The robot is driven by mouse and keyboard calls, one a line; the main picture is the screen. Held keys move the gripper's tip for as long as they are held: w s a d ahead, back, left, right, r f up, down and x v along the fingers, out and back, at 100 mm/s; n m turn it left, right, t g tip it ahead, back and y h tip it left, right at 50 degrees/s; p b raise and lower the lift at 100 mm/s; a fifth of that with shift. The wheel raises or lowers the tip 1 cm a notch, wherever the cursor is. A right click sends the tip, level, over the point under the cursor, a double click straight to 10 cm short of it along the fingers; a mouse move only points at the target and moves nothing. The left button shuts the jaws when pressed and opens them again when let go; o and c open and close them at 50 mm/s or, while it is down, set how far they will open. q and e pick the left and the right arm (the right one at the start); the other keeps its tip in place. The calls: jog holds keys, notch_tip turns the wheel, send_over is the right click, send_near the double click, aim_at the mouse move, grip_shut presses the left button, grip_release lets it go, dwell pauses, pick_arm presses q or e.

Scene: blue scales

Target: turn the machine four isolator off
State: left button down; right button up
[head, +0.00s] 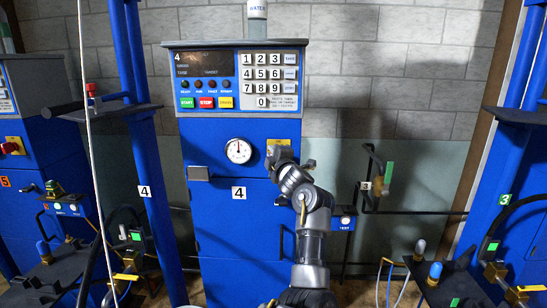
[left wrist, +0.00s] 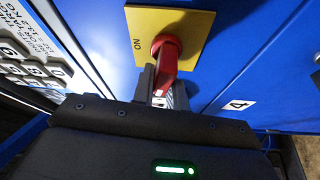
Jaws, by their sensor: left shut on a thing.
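The machine four isolator is a red handle (left wrist: 165,55) on a yellow plate (left wrist: 192,22) with the word ON on it, in the left wrist view. The plate's top edge also shows in the head view (head: 279,142), just below the keypad and right of the dial; the handle is hidden there behind my gripper. My left gripper (left wrist: 163,88) is shut on the red handle, with a finger on either side of it. In the head view my left gripper (head: 279,160) is at the blue front of machine four. My right gripper is in neither view.
Machine four's cabinet (head: 228,268) carries a keypad (head: 269,80), coloured buttons (head: 206,103), a round dial (head: 239,151) and a label 4 (head: 239,193). A blue post (head: 150,170) stands to its left. A small TEST box (head: 343,221) and black pipework (head: 420,212) are to the right.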

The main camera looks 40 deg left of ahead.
pick_arm(q)
jog(key=shift+n+b, duration=0.35)
jog(key=shift+n, duration=0.55)
jog(key=shift+g+h, duration=0.3)
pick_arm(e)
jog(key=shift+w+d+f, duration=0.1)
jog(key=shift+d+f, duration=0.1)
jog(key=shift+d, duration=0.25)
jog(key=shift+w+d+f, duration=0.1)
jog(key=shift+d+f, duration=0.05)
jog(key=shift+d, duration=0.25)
pick_arm(q)
jog(key=shift+r, duration=0.1)
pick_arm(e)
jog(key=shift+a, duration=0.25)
pick_arm(q)
jog(key=c, duration=1.8)
grip_release()
jog(key=o, duration=0.4)
jog(key=shift+w+f, duration=0.1)
jog(key=shift+f, duration=0.1)
